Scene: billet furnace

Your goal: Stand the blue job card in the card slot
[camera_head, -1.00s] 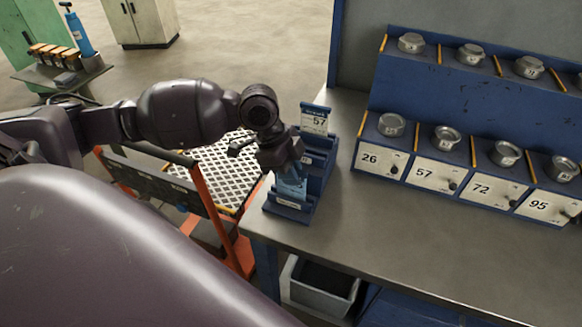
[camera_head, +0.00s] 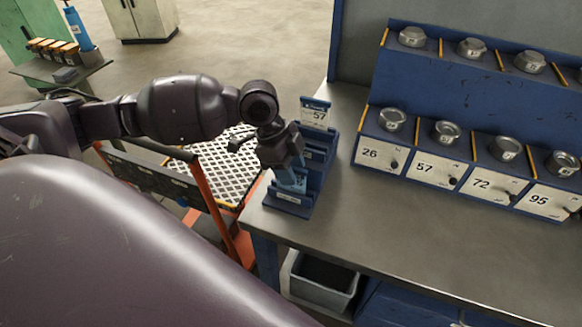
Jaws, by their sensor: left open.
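The blue job card (camera_head: 293,181) is in the front part of the blue stepped card rack (camera_head: 290,210) at the near left corner of the bench. Its upper part is hidden by my left gripper (camera_head: 291,165). My left gripper points down just over the card and is open; whether its fingers touch the card I cannot tell. How deep the card sits in the slot is hidden. Another card marked 57 (camera_head: 315,115) stands at the back of the rack. My right gripper is not in view.
Blue shelving with several metal pots and numbered drawers 26, 57 (camera_head: 424,167), 72 and 95 stands on the bench (camera_head: 400,230) to the right. An orange-framed cart (camera_head: 205,185) is at left. A grey bin (camera_head: 322,280) is below the bench. The bench front is clear.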

